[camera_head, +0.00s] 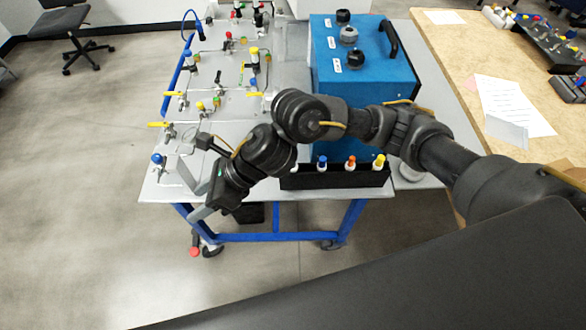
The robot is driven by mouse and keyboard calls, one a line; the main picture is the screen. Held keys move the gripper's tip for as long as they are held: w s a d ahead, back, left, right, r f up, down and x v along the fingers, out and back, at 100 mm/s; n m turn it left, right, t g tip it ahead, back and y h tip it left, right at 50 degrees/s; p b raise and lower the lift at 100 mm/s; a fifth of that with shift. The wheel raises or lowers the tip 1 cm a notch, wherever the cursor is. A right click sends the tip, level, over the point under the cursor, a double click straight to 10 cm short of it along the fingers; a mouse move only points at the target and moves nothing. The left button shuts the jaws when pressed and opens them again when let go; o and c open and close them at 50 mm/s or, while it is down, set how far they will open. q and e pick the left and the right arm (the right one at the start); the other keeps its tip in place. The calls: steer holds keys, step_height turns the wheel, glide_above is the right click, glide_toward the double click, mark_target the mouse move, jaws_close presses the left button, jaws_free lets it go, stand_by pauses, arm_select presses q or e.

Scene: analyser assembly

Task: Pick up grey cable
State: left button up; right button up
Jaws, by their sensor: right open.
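My right gripper (197,194) reaches in from the right over the front left corner of the grey cart top (165,190). Its two light grey fingers are apart and I see nothing between them. I cannot make out a grey cable for certain; it may be hidden behind my right arm or too small to tell. A blue box (365,85) with dark knobs and a black handle stands on the right part of the cart top. My left gripper is not in view.
Several valves with yellow, blue and red handles (200,106) line the cart's left side. A black rack (335,178) with coloured caps sits at the front edge. A wooden table (455,50) with papers (510,100) is at right.

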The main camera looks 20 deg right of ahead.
steer(key=w+d+f+n+h, duration=0.2)
steer(key=w+d+n+h, duration=0.3)
steer(key=d, duration=0.3)
step_height(320, 180, up, 4)
steer(key=n+h, duration=0.5)
glide_above(293, 159)
steer(key=f, duration=0.3)
steer(key=f+p, duration=0.1)
steer(key=f, duration=0.1)
steer(key=shift+s+f, duration=0.2)
steer(key=shift+f, duration=0.2)
steer(key=shift+f+p, duration=0.25)
steer(key=shift+p, duration=0.2)
steer(key=shift+w+f+p, duration=0.15)
steer(key=shift+f+p, duration=0.3)
steer(key=shift+f, duration=0.75)
steer(key=shift+w+f+p, duration=0.1)
steer(key=shift+f+p, duration=0.3)
steer(key=shift+f, duration=0.75)
steer(key=shift+c, duration=0.2)
steer(key=c, duration=1)
